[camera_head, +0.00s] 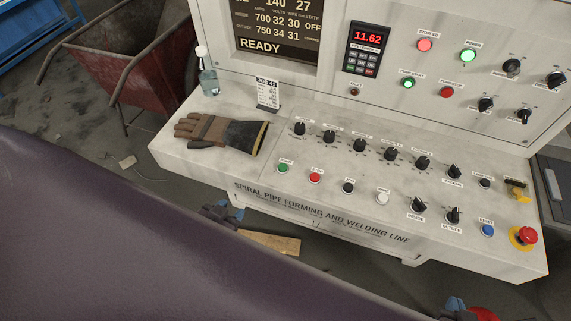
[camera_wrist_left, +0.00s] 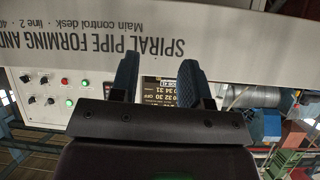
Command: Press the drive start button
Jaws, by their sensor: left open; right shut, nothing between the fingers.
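The control desk (camera_head: 215,165) has a front row of buttons on its sloping top. At the row's left end is a green button (camera_head: 283,167) with a small label that seems to read START. A red button (camera_head: 315,177) sits just right of it. My left gripper (camera_head: 222,212) is below and left of the green button, in front of the desk's front face, apart from the button. In the left wrist view its two blue fingers (camera_wrist_left: 158,80) are apart, with nothing between them. My right gripper (camera_head: 456,306) shows only partly at the bottom edge, shut and empty.
Work gloves (camera_head: 220,133) and a bottle (camera_head: 207,75) lie and stand on the desk's left. Black knobs (camera_head: 360,145) run behind the buttons. A red emergency stop (camera_head: 527,236) is at the right corner. A large dark purple surface (camera_head: 150,240) fills the lower left.

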